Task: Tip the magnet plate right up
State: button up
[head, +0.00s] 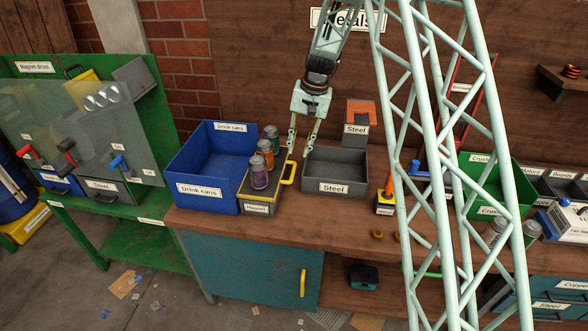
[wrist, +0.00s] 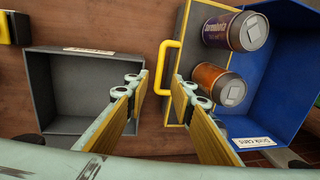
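The magnet plate (head: 277,192) is yellow-edged, on a grey box labelled Magnet (head: 257,209), and lies flat. Its yellow handle (head: 289,173) sticks out on the right; in the wrist view the handle (wrist: 163,70) appears between my fingertips. Purple (head: 259,174), orange (head: 265,152) and teal (head: 271,138) cans stand upright at the plate; the wrist view shows the purple (wrist: 236,31) and orange (wrist: 217,83) cans. My gripper (head: 299,154) is open and points down, close above the handle; it also shows in the wrist view (wrist: 160,80). I cannot tell whether it touches the handle.
A blue Drink cans bin (head: 207,191) stands left of the plate, and a grey Steel bin (head: 334,188) stands close on the right. A smaller orange-topped Steel box (head: 360,115) is behind. The bench front (head: 300,225) is clear. A green magnet-drum stand (head: 98,199) is at far left.

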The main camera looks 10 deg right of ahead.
aim_at(293, 171)
jog(key=f, duration=0.3)
jog(key=a+f, duration=0.1)
jog(key=f, duration=0.6)
jog(key=shift+w+a+f+b, duration=0.15)
jog(key=shift+w+a+b, duration=0.2)
jog(key=shift+w, duration=0.05)
jog(key=shift+c, duration=0.7)
grip_shut()
